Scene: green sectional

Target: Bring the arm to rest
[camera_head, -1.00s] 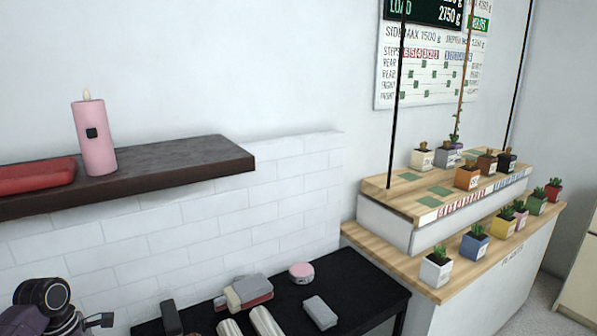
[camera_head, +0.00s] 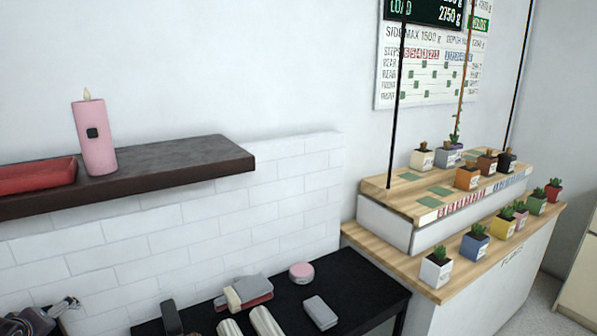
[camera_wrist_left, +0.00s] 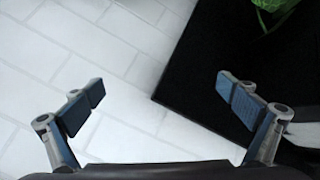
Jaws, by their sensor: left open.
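My left gripper (camera_wrist_left: 160,103) is open and empty in the left wrist view, its two blue-padded fingers wide apart. White tiles and a black surface (camera_wrist_left: 205,75) lie beyond the fingers. In the head view, part of my left arm or gripper shows at the bottom left corner, low in front of the tiled wall (camera_head: 130,240). It is cut off by the picture edge. My right gripper is not in view.
A dark shelf (camera_head: 185,160) holds a pink candle (camera_head: 94,138) and a red tray (camera_head: 35,174). A black counter (camera_head: 365,290) carries several small items. Potted succulents stand on the stepped wooden stand (camera_head: 410,262) at right. A green plant (camera_wrist_left: 272,8) shows in the wrist view.

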